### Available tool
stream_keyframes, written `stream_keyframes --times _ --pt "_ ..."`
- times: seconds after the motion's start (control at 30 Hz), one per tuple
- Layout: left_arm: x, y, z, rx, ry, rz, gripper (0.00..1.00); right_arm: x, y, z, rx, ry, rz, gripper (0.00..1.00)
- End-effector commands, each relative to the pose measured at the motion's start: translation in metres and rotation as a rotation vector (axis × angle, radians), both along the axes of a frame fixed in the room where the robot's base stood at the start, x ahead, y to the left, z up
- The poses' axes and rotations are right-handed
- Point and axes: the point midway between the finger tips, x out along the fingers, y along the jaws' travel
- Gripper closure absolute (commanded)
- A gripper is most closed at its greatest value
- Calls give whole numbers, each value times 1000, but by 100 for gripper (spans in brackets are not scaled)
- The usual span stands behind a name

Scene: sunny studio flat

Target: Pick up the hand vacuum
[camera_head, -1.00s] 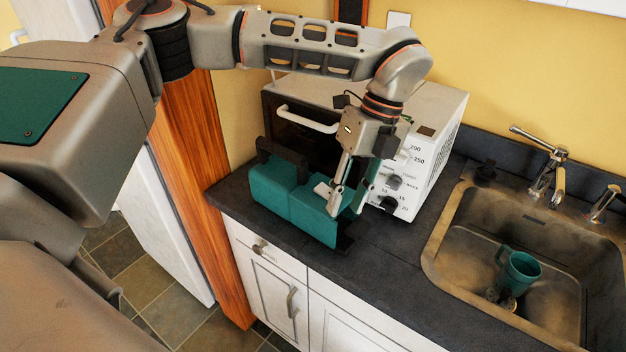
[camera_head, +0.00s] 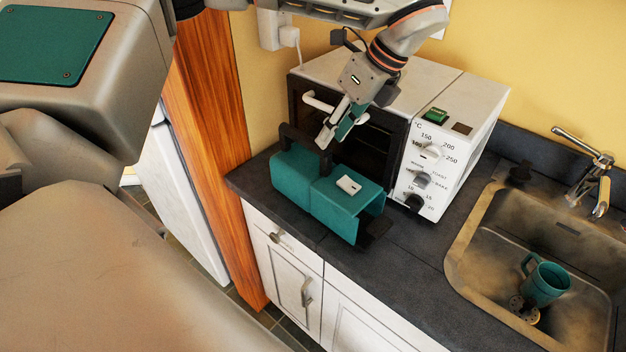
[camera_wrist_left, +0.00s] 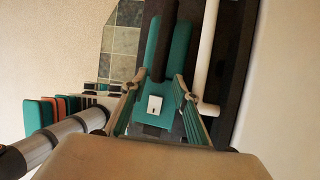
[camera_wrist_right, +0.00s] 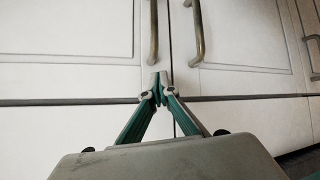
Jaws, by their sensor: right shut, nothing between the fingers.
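The hand vacuum (camera_head: 333,205) is a teal boxy body with a dark handle and a small white switch on top. It lies on the dark counter in front of the toaster oven. My left gripper (camera_head: 327,138) is above the vacuum, near its dark handle, apart from the body. In the left wrist view the left gripper (camera_wrist_left: 157,86) is open, with the vacuum (camera_wrist_left: 178,55) below and beyond its fingers. My right gripper (camera_wrist_right: 161,84) is shut and empty in front of white cabinet doors; it is not seen in the head view.
The white toaster oven (camera_head: 437,178) with knobs and a front handle (camera_head: 319,103) stands right behind the vacuum, close to the left gripper. A sink (camera_head: 462,250) with a teal mug (camera_head: 545,284) is at the right. A wooden panel (camera_head: 213,150) borders the counter's left end.

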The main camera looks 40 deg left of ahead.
Motion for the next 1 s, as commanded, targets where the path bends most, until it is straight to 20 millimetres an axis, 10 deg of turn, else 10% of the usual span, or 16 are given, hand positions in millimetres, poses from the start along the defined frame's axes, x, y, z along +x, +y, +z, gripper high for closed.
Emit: stream_keyframes --times 0.73,0.87,1.0 --pt "-8 19 -50 0 -1 -1 71 2 4 3 11 -3 -9 100" --pt "-8 18 -50 0 -1 -1 100 2 3 2 10 -3 -11 100" --pt "-8 19 -50 0 1 -2 100 2 2 2 8 -2 -11 100"
